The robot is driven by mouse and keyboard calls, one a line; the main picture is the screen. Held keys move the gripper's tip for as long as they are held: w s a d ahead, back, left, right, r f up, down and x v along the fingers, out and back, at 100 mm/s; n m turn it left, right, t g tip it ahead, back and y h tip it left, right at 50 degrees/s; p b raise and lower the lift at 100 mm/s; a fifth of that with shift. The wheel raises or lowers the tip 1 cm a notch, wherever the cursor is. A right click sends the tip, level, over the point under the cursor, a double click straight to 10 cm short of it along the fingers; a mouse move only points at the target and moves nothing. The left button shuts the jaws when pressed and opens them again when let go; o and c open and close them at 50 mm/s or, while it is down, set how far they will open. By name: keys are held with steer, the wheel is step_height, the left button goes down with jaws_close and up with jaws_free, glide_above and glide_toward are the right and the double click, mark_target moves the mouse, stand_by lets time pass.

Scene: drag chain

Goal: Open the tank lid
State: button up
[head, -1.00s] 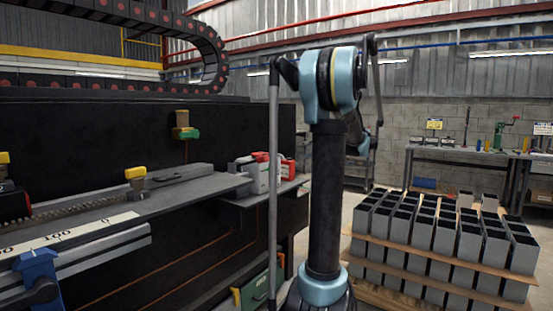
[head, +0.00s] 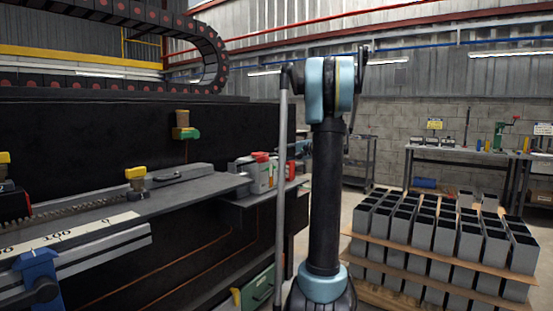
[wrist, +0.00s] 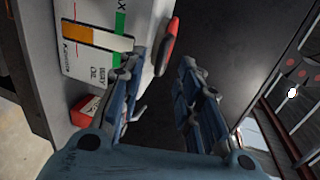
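A grey tank (head: 262,180) with red parts on top (head: 261,157) stands on a ledge left of my arm in the head view. In the wrist view the grey tank body (wrist: 55,40) carries a white, green and orange level label (wrist: 95,38). A red rounded part (wrist: 168,45), which looks like the lid or its handle, sticks out beyond the tank's edge. My gripper (wrist: 162,65) is open. Its two blue-grey fingers point toward the red part, which shows between their tips, closer to the left finger. Contact cannot be told. My gripper is hidden in the head view.
A machine bed (head: 120,215) with a yellow-topped knob (head: 135,175) lies at left. A pallet of grey hollow blocks (head: 440,235) stands at right. A workbench (head: 460,155) is at the back wall. A small red object (wrist: 90,108) lies below the label.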

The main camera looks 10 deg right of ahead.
mark_target(274, 155)
steer(key=shift+x, duration=1.9)
jaws_close()
